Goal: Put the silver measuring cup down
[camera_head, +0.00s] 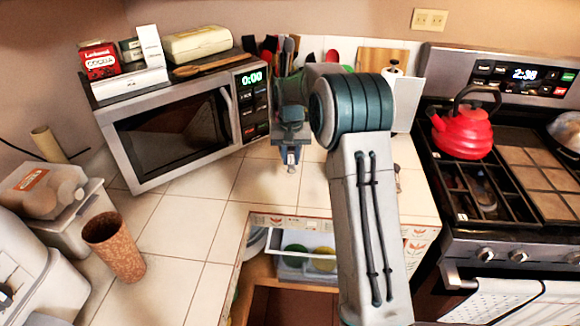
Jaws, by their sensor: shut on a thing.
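My gripper (291,158) points down above the tiled counter (200,220), right of the microwave and left of my forearm. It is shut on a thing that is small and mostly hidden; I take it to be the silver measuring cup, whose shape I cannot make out. I cannot tell the exact gap between the fingertips and the tiles.
A microwave (172,135) stands left, with boxes on top. Utensils and a cutting board are at the back wall. A brown cup (114,246) is at the left. Below the counter is an open cabinet (285,300). The stove (505,220) with a red kettle (462,132) is right.

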